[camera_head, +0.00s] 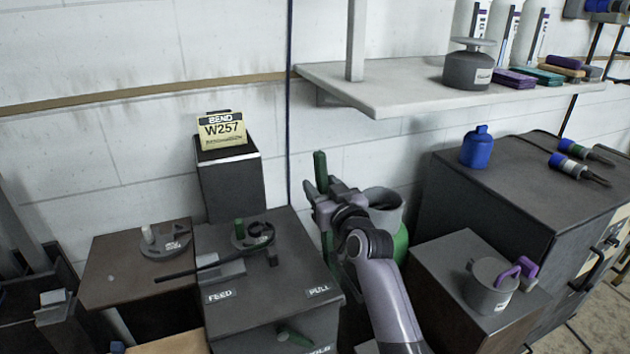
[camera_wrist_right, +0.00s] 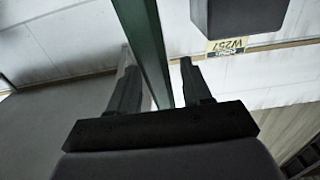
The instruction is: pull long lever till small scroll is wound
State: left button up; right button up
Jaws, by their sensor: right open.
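The long lever (camera_head: 320,172) has a green upright grip, rising behind the right side of the bench. My right gripper (camera_head: 322,198) is at this grip. In the right wrist view the green bar (camera_wrist_right: 151,50) runs between the two open fingers of the gripper (camera_wrist_right: 158,82), which are not closed on it. A thin dark rod (camera_head: 205,268) lies across the machine top. Its right end is curled into a small scroll (camera_head: 261,232) beside a round fixture with a green peg (camera_head: 239,230). How fully it is wound is hard to tell. My left gripper is not in view.
The dark machine (camera_head: 225,302) bears FEED and PULL labels. A W257 sign (camera_head: 222,130) stands on a post behind it. A green cylinder (camera_head: 401,245) stands behind my right arm. A mug (camera_head: 490,287) sits on a box at right; a shelf (camera_head: 400,88) hangs above.

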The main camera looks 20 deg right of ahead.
jog(key=shift+w, duration=0.4)
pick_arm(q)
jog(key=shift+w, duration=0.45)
